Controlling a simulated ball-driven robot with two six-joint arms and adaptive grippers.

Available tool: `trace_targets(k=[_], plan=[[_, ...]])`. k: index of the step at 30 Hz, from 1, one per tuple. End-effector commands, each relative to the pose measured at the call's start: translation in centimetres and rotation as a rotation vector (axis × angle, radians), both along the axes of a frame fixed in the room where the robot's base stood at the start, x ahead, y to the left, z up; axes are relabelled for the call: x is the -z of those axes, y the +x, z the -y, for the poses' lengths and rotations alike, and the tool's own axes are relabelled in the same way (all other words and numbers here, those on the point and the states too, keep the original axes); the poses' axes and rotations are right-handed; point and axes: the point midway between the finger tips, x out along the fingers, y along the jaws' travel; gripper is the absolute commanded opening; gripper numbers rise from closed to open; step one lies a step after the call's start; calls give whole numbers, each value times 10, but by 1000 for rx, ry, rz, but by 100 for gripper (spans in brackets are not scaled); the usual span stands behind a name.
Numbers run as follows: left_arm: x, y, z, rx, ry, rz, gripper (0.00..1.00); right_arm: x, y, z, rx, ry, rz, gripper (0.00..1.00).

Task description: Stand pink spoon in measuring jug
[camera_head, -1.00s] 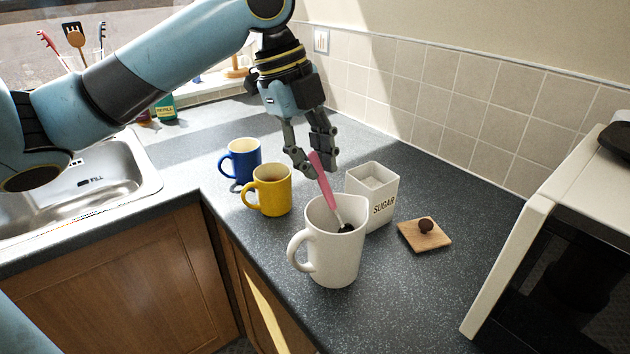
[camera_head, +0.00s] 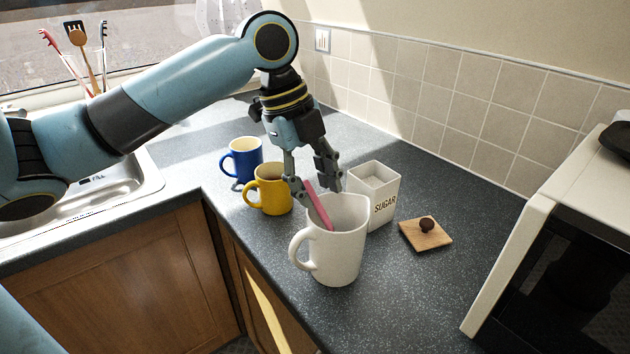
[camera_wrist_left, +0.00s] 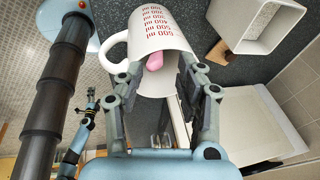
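The white measuring jug (camera_head: 338,256) stands upright on the dark worktop; its red markings show in the left wrist view (camera_wrist_left: 139,27). The pink spoon (camera_head: 318,210) leans inside it, handle slanting up to the left past the rim. Its lower end is hidden by the jug wall. It also shows at the jug mouth in the left wrist view (camera_wrist_left: 155,62). My left gripper (camera_head: 315,190) is at the rim, fingers spread on either side of the handle, apparently not clamping it. My right gripper (camera_wrist_left: 91,98) appears small in the left wrist view; its fingers are unclear.
A white sugar canister (camera_head: 383,207) stands close behind the jug on the right, with a wooden lid (camera_head: 425,236) beside it. Yellow (camera_head: 267,195) and blue (camera_head: 240,165) mugs stand to the left. A microwave (camera_head: 560,230) is at the right. The worktop in front of the lid is clear.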

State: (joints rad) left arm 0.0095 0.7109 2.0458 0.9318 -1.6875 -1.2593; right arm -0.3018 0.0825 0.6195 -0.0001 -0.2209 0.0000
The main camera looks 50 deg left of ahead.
Motion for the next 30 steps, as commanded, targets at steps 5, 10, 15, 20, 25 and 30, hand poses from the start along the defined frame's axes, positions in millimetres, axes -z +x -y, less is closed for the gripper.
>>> trace_targets(k=[5,10,15,20,25,30], plan=[[0,0,0,0,0,0,36,0,0,-1,0,1,1,100],[-12,-1,-3,1,5,3,36,-1,1,-2,1,3,2,100],[-43,-7,-12,3,11,3,36,1,2,-4,1,4,3,100],[-76,-13,-19,1,10,1,36,1,2,-4,1,5,4,100],[-101,-18,-25,1,8,0,36,0,2,-4,1,5,4,100],[-114,-20,-27,0,4,0,36,0,2,-4,1,4,4,100]])
